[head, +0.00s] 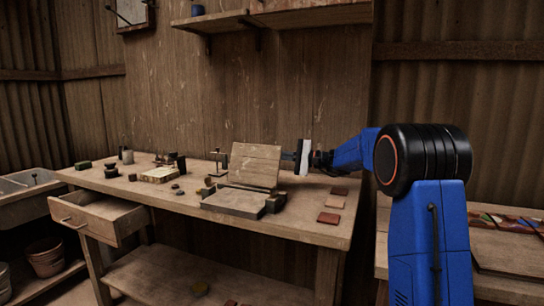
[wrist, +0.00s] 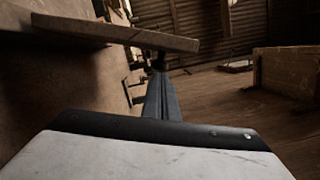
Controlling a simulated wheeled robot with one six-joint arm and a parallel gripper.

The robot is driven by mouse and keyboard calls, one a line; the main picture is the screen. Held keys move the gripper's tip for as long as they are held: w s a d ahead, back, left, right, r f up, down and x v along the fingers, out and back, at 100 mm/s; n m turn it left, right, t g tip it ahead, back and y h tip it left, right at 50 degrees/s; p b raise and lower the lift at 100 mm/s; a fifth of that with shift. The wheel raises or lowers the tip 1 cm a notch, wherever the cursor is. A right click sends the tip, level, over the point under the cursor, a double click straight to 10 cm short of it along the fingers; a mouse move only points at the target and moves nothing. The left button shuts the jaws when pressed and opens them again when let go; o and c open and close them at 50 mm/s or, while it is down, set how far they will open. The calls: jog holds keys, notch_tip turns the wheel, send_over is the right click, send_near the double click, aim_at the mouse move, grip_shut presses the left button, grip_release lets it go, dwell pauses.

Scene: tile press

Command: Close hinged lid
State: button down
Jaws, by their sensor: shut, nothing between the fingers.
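The hinged lid (head: 256,166) is a pale wooden board standing raised and tilted at the back of the low flat press base (head: 234,202) on the workbench. In the wrist view the lid (wrist: 115,32) appears as a plank seen nearly edge-on at the upper left. My gripper (head: 289,156) reaches in from the right at the height of the lid's upper right edge. It is shut and empty. In the wrist view its dark fingers (wrist: 160,74) point past the lid, with a narrow gap visible. The head view does not show clearly whether they touch.
Reddish tiles (head: 329,217) lie on the bench right of the press. Small dark blocks (head: 274,203) sit beside the base. A pale tile block (head: 159,175) and small tools stand at the left. An open drawer (head: 97,216) juts out at front left.

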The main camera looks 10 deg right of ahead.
aim_at(264, 155)
jog(key=shift+s+r, duration=0.1)
jog(key=shift+r, duration=0.05)
jog(key=shift+s+a+r+n, duration=0.4)
jog(key=shift+s+r+n, duration=0.15)
jog(key=shift+n, duration=0.35)
jog(key=s+a+n, duration=0.1)
jog(key=s+a+r+n, duration=0.1)
jog(key=s+r+n, duration=0.1)
jog(key=n, duration=0.1)
jog(key=shift+s+a+r+g+h, duration=0.2)
jog(key=shift+s+a+g+h, duration=0.15)
jog(key=shift+a+g+h, duration=0.05)
jog(key=s+a+f+n+h, duration=0.1)
jog(key=s+a+n, duration=0.2)
jog(key=s+n, duration=0.1)
jog(key=s+a+f+n+t+h, duration=0.1)
jog(key=s+a+f+n, duration=0.1)
jog(key=s+n, duration=0.2)
jog(key=s+a+f+n+h, duration=0.1)
jog(key=s+a+f+n, duration=0.1)
jog(key=s+a+n, duration=0.1)
jog(key=shift+s+a+f+n, duration=0.15)
jog(key=shift+s+a+n, duration=0.2)
jog(key=shift+s+n, duration=0.2)
jog(key=shift+s+a+f, duration=0.2)
jog(key=shift+s+f, duration=0.05)
jog(key=shift+f, duration=0.4)
jog(key=shift+s+a+f, duration=0.2)
jog(key=shift+s+f, duration=0.05)
jog(key=shift+f, duration=0.4)
